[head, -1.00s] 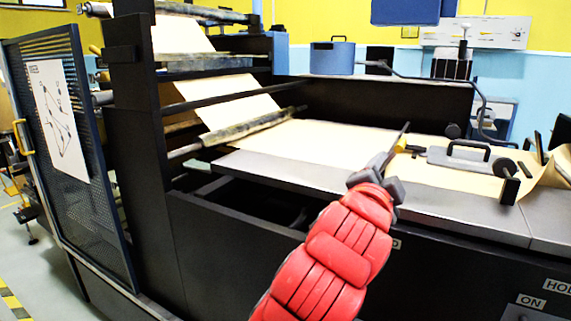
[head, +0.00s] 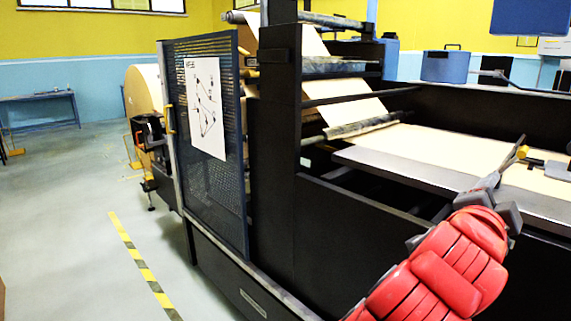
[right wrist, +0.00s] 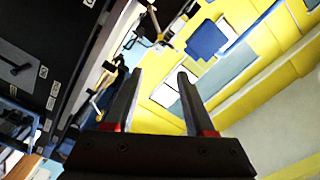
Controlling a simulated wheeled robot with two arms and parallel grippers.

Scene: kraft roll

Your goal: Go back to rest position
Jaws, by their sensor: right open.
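My right gripper (head: 507,165) shows at the right of the head view, at the end of my red arm, in front of the machine's metal bed (head: 405,168). In the right wrist view its two fingers (right wrist: 158,98) stand apart with nothing between them. The kraft paper (head: 450,152) runs down over rollers (head: 362,126) and lies flat along the bed. My left gripper is not in view.
A dark mesh guard door (head: 236,215) with a white diagram sheet (head: 206,108) stands at the machine's left end. A large kraft roll (head: 143,92) is behind it. Free grey floor with a yellow-black stripe (head: 140,262) lies left. A blue bench (head: 38,98) stands far left.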

